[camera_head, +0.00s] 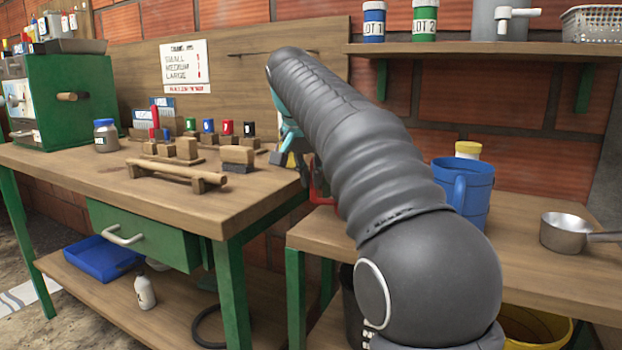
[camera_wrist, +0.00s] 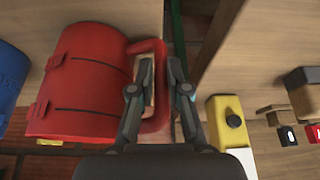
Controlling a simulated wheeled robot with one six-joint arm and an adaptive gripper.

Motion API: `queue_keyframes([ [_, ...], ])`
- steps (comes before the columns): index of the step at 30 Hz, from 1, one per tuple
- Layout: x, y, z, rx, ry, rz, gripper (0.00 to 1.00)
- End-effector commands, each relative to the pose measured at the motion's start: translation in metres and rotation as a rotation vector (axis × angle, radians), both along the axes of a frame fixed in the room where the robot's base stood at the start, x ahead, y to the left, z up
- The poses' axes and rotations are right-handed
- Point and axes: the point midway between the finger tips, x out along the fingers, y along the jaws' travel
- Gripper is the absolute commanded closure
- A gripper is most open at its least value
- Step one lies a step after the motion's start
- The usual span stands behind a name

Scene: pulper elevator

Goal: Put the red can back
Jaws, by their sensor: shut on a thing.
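The red can (camera_wrist: 90,80) lies across the left half of the wrist view, a cylinder with a dark line along its side and a thick loop handle (camera_wrist: 155,115) facing my gripper. My gripper (camera_wrist: 160,72) is shut on that handle, one finger on each side of it. In the head view my arm hides most of the gripper and can. Only a small red part of the can (camera_head: 321,194) shows left of my arm, near the gap between the two tables. I cannot tell whether its base touches anything.
A blue can (camera_head: 463,195) stands on the right table, with a metal pot (camera_head: 566,232) further right. The left workbench (camera_head: 100,180) holds a wooden rack (camera_head: 175,174) and several small stamps. A yellow-and-white object (camera_wrist: 230,122) is close right of my fingers. A shelf (camera_head: 480,48) hangs above.

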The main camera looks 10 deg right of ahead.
Motion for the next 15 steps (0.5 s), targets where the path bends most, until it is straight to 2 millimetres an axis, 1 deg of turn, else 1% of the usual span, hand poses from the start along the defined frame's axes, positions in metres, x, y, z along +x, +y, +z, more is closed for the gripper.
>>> queue_keyframes([
  [5, 0.0000, -0.0001, -0.0015, 0.000, 0.000, 0.000, 1.00],
  [6, 0.0001, -0.0001, -0.0016, 0.000, 0.000, 0.000, 0.80],
  [8, 0.0001, 0.0000, -0.0013, 0.000, 0.000, 0.000, 0.65],
  [9, 0.0001, 0.0000, -0.0013, 0.000, 0.000, 0.000, 0.59],
  [15, 0.0002, 0.0000, -0.0014, 0.000, 0.000, 0.000, 0.59],
])
